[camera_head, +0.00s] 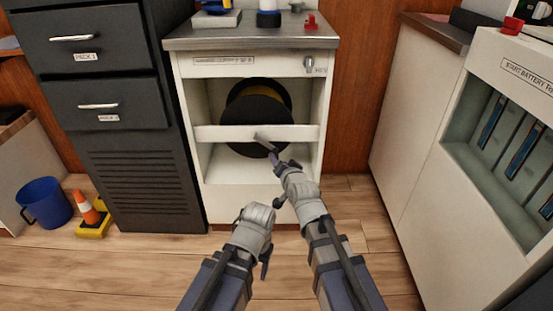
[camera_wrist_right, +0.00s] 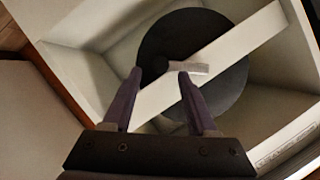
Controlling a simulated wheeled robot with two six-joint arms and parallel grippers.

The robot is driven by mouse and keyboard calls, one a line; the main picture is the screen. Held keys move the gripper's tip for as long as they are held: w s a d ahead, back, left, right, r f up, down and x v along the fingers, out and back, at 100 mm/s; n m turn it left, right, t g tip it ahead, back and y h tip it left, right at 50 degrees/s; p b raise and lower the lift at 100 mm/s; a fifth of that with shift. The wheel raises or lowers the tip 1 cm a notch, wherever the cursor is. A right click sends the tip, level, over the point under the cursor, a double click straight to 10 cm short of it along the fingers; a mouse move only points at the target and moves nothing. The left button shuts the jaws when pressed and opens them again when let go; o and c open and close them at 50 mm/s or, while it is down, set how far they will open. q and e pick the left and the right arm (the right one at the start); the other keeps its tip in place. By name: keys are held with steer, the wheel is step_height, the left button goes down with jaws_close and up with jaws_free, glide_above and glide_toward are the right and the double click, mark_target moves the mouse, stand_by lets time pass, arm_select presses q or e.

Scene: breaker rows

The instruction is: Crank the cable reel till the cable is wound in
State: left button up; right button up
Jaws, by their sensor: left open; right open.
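The cable reel (camera_head: 258,98) is a black disc with a yellow band of cable, inside the white cabinet behind its crossbar (camera_head: 215,132). In the right wrist view the reel (camera_wrist_right: 222,90) is a dark disc behind the slanted crossbar. A short pale grey crank handle (camera_wrist_right: 188,67) sticks out in front of the bar; it also shows in the head view (camera_head: 264,139). My right gripper (camera_head: 274,156) is open, its fingertips (camera_wrist_right: 158,72) close to the handle; I cannot tell whether they touch. My left gripper (camera_head: 268,250) is open and empty, low before the cabinet.
A dark drawer unit (camera_head: 110,55) stands left of the cabinet. A blue bucket (camera_head: 45,203) and an orange cone (camera_head: 86,208) are on the floor at left. A white battery unit (camera_head: 440,210) stands at right. Small items sit on the cabinet top (camera_head: 240,40).

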steer(key=b+x, duration=0.1)
steer(key=x, duration=0.4)
steer(key=shift+w+a+f, duration=0.1)
steer(key=shift+w+f, duration=0.05)
steer(key=shift+w, duration=0.1)
steer(key=shift+c, duration=0.2)
jaws_close()
stand_by(0.9)
